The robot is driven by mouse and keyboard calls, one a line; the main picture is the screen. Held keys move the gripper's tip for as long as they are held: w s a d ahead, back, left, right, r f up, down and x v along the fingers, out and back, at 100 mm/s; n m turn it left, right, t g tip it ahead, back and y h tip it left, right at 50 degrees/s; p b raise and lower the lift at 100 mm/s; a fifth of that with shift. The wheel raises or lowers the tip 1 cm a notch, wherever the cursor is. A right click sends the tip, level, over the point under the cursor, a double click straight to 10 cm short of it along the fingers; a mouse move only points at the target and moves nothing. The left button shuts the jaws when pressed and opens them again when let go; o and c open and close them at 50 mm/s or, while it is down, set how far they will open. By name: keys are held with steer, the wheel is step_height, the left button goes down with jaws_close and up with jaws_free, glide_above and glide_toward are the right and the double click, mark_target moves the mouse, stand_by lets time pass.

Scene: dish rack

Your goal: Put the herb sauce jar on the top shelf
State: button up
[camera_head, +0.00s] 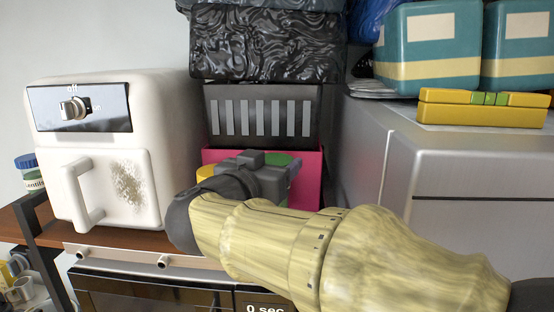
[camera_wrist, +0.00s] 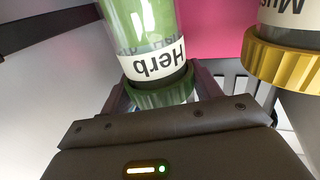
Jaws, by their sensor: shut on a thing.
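The herb sauce jar (camera_wrist: 142,30) shows in the wrist view as a clear jar of green sauce with a white "Herb" label, upside down in the picture, and a green lid. My gripper (camera_wrist: 160,92) is shut on it at the lid end. In the head view my gripper (camera_head: 268,178) is in front of a pink box (camera_head: 312,170), and part of a green lid (camera_head: 280,158) shows behind the gripper. Most of the jar is hidden there. I cannot tell whether it is lifted. A brown wooden shelf (camera_head: 130,240) runs under the white appliance.
A yellow-lidded jar (camera_wrist: 285,62) stands close at the right in the wrist view. The white appliance (camera_head: 150,120) is left of my gripper, a grey metal cabinet (camera_head: 385,150) right. A dark slotted crate (camera_head: 262,115) is above the pink box. Small jars (camera_head: 30,172) stand far left.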

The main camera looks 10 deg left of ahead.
steer(key=shift+w+a+f, duration=0.1)
steer(key=shift+f, duration=0.3)
steer(key=shift+f+b, duration=0.45)
steer(key=shift+f, duration=0.15)
steer(key=shift+w, duration=0.1)
